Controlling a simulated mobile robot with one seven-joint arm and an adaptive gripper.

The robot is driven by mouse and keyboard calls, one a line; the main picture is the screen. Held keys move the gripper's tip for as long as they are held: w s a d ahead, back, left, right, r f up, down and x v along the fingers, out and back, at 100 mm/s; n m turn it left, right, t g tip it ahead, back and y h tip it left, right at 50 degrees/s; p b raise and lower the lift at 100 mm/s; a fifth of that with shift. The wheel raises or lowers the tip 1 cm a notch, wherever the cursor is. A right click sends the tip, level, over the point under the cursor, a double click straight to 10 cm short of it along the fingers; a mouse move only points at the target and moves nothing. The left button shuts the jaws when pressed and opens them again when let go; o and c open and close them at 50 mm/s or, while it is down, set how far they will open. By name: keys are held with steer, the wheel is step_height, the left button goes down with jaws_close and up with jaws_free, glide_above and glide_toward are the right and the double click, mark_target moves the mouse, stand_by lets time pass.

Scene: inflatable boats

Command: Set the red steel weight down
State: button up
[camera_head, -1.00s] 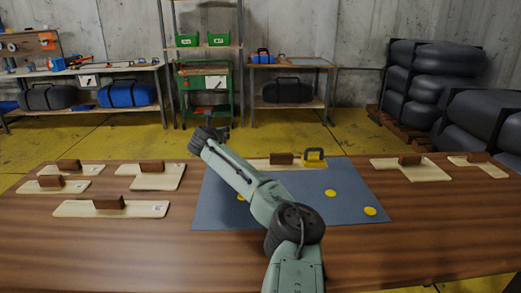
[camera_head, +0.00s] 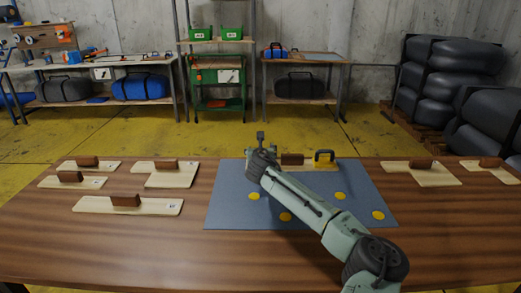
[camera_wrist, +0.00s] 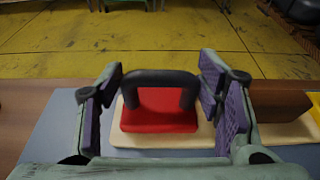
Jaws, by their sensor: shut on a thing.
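The red steel weight (camera_wrist: 158,112) has a black arched handle and is between my gripper's fingers (camera_wrist: 162,80) in the wrist view. My gripper is shut on it, with a purple-padded finger at each side of the handle. The weight is over the left part of a pale wooden board (camera_wrist: 205,134); whether it touches the board I cannot tell. In the head view my arm hides the weight and the left end of this board (camera_head: 300,168). The board lies along the far edge of the blue mat (camera_head: 235,207).
A brown block (camera_head: 292,159) stands mid-board, with a yellow weight (camera_head: 325,162) at its right end. Several yellow discs (camera_head: 340,196) lie on the mat. More boards with brown blocks lie left (camera_head: 150,206) and right (camera_head: 432,176) on the wooden table (camera_head: 140,245).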

steer(key=shift+r, duration=0.1)
steer(key=o, duration=1.3)
steer(key=shift+f, duration=0.2)
steer(key=o, duration=0.5)
steer(key=shift+c, duration=0.2)
steer(key=shift+s+r, duration=0.1)
steer(key=b+v, duration=0.2)
steer(key=v, duration=1)
steer(key=shift+b, duration=0.3)
